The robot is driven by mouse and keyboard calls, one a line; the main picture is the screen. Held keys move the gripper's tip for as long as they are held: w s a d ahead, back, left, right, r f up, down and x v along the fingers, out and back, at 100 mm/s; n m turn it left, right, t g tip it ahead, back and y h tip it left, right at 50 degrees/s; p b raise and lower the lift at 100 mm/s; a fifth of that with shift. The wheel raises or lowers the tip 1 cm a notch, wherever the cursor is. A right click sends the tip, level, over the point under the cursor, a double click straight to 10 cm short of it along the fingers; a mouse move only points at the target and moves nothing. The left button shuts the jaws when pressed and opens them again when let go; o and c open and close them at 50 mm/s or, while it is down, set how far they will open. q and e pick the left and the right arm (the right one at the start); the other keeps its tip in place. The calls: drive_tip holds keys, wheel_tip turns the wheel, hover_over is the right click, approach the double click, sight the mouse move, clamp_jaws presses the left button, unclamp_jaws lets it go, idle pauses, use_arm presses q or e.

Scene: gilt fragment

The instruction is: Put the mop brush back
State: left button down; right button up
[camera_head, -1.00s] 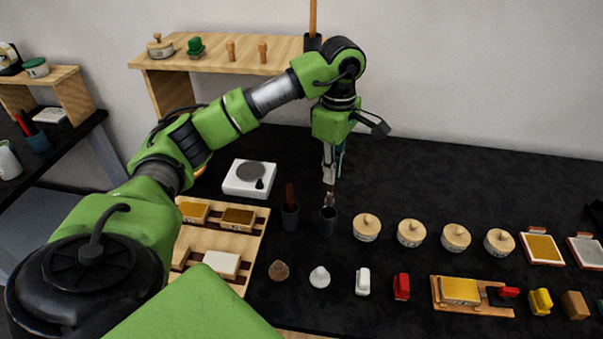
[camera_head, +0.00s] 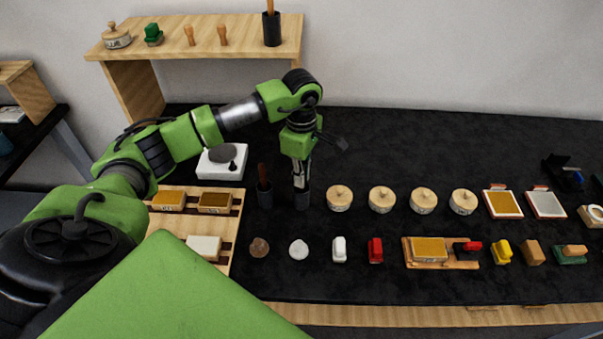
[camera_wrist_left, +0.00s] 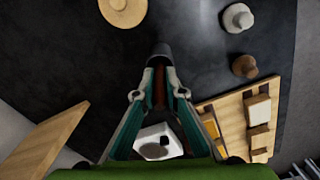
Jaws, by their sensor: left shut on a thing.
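My left gripper (camera_head: 301,182) points straight down at the mouth of a dark cup (camera_head: 302,202). In the left wrist view its two fingers (camera_wrist_left: 162,93) are closed around a thin reddish-brown handle (camera_wrist_left: 158,86), which looks like the mop brush. The dark cup (camera_wrist_left: 161,52) shows right at the fingertips. The brush's lower end is hidden, seemingly inside the cup. A second dark cup (camera_head: 265,199), just left, holds another upright reddish-brown handle (camera_head: 262,174). My right gripper is not in view.
Several round lidded boxes (camera_head: 340,198) stand to the right of the cups. Small stamps (camera_head: 339,249) line the front. A white device (camera_head: 222,161) and a wooden tray (camera_head: 238,205) are on the left. A wooden shelf (camera_head: 200,52) stands behind.

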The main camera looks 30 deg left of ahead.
use_arm(q)
drive_tip(key=shift+f, duration=0.1)
drive_tip(key=c, duration=2.5)
unclamp_jaws()
drive_tip(key=shift+f, duration=0.1)
drive_tip(key=o, duration=0.4)
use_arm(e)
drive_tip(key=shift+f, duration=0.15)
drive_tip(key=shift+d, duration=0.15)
use_arm(q)
drive_tip(key=shift+r, duration=0.35)
wheel_tip(320, 180, up, 10)
drive_tip(key=b, duration=0.4)
drive_tip(key=shift+r, duration=0.9)
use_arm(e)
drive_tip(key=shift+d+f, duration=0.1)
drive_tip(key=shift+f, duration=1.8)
